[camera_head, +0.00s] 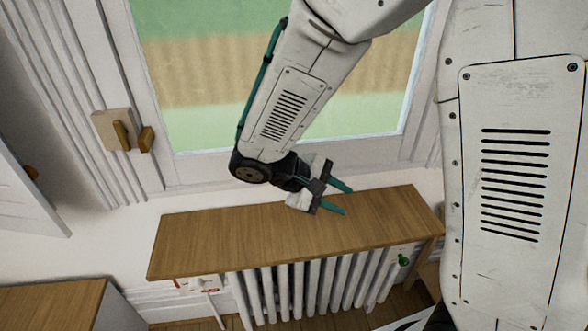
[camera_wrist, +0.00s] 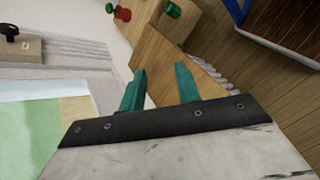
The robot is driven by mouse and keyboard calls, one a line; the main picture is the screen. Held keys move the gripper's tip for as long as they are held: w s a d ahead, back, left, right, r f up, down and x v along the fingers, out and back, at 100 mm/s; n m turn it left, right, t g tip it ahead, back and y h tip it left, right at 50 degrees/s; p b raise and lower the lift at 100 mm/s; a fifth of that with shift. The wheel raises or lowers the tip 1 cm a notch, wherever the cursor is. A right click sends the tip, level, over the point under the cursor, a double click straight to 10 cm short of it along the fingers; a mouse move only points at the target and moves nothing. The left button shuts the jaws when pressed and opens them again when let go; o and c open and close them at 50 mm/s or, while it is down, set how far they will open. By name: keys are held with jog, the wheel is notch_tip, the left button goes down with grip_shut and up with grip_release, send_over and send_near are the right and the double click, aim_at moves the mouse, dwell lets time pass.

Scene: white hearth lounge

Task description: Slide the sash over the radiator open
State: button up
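The window sash (camera_head: 205,165) has a white frame around a pane showing green and tan bands. It stands above the wood-topped radiator (camera_head: 300,285) in the head view, and its lower rail looks down. The pane also shows at the lower left of the wrist view (camera_wrist: 40,135). My gripper (camera_head: 347,201) is in front of the sash's lower part, above the radiator's wooden top (camera_head: 215,235). Its teal fingers are apart with nothing between them, also in the wrist view (camera_wrist: 160,70). My arm hides part of the pane and lower rail.
A beige block with brown tabs (camera_head: 114,129) is on the left of the window frame. A green knob (camera_head: 404,260) is at the radiator's right. A wooden-topped cabinet (camera_head: 50,305) stands lower left. In the wrist view, a beige block has a black knob (camera_wrist: 10,32).

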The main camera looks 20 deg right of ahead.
jog(key=w+a+f+n+t+h, duration=0.2)
jog(key=w+a+f+t, duration=0.2)
jog(key=w, duration=0.2)
jog(key=w+a+f+n+t+h, duration=0.1)
jog(key=w+a+f+n+t, duration=0.15)
jog(key=w+f+t, duration=0.35)
jog(key=w+d, duration=0.1)
jog(key=w, duration=0.2)
jog(key=w+d+r+m+t, duration=0.1)
jog(key=w, duration=0.2)
jog(key=w+d+m, duration=0.1)
jog(key=w, duration=0.2)
jog(key=shift+w+d+r+t, duration=0.2)
jog(key=shift+w+r+t, duration=0.1)
jog(key=shift+r, duration=0.1)
grip_shut()
